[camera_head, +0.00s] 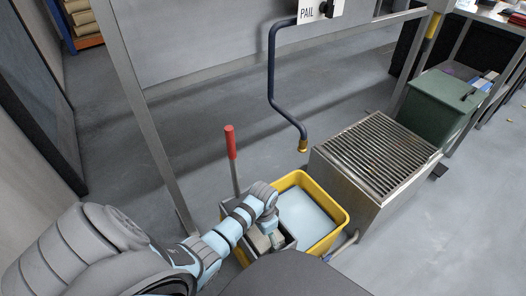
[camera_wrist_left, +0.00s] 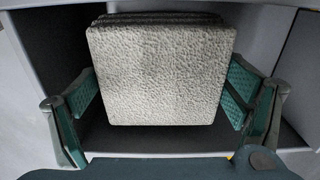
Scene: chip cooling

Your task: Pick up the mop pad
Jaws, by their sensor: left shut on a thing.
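The mop pad (camera_wrist_left: 160,75) is a pale, rough-textured square block in the left wrist view, with further layers showing behind its top edge. My left gripper (camera_wrist_left: 162,92) is shut on it, one green-padded finger at each side. The pad sits within a grey bin (camera_wrist_left: 110,140). In the head view my left gripper (camera_head: 268,230) reaches down into this grey bin beside the yellow pail; the pad is mostly hidden there by my arm. My right gripper is not in view.
A yellow pail (camera_head: 341,213) with pale blue liquid stands right of the bin. A red-handled stick (camera_head: 231,143) rises behind the bin. A dark pipe (camera_head: 271,75) hangs above the pail. A slatted metal grate (camera_head: 375,150) and a green bin (camera_head: 435,110) stand right. Open floor lies behind.

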